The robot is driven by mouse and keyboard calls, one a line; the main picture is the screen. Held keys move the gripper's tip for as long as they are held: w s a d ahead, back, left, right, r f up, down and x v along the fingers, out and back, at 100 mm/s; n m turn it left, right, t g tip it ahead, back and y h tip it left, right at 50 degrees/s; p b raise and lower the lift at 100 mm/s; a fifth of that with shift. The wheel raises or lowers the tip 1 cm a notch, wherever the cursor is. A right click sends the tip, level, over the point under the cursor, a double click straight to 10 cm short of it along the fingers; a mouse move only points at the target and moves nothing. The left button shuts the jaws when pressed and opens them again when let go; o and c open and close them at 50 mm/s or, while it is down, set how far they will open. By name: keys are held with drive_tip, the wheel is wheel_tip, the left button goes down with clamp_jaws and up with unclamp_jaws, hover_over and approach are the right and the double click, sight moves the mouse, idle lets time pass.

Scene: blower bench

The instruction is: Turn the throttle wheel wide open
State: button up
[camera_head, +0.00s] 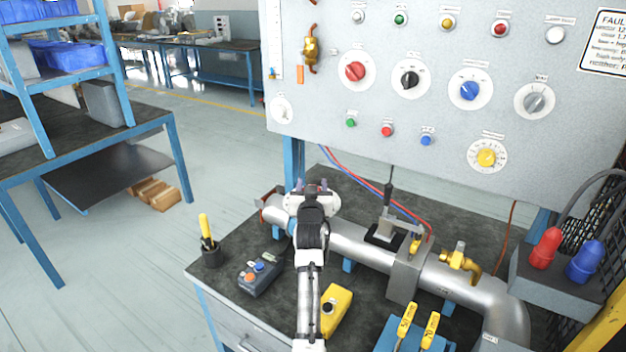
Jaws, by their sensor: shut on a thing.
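My gripper (311,188) is over the left part of the grey metal pipe (358,247) on the bench. It is seen from behind, with my arm reaching up to it from the front edge of the picture. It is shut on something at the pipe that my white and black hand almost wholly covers. This is most likely the throttle wheel; its rim and how far it is turned cannot be made out.
A grey panel (330,108) with coloured knobs and lamps stands behind the pipe. A brass valve (461,261) sits further right.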

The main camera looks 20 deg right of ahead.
drive_tip(key=shift+f+n+t+y+b, duration=0.25)
drive_tip(key=shift+n+y+b, duration=0.35)
drive_tip(key=shift+y, duration=0.3)
drive_tip(key=shift+n+t+y+b, duration=0.25)
drive_tip(key=shift+n+y+b, duration=0.4)
drive_tip(key=shift+b, duration=0.45)
drive_tip(key=n+y+b, duration=0.1)
drive_tip(key=y+b, duration=0.1)
drive_tip(key=shift+a+b, duration=0.2)
drive_tip(key=shift+b, duration=0.2)
drive_tip(key=shift+a+r+n+y+b, duration=0.1)
drive_tip(key=shift+r+n+y+b, duration=0.15)
drive_tip(key=shift+y+b, duration=0.3)
drive_tip(key=o, duration=1)
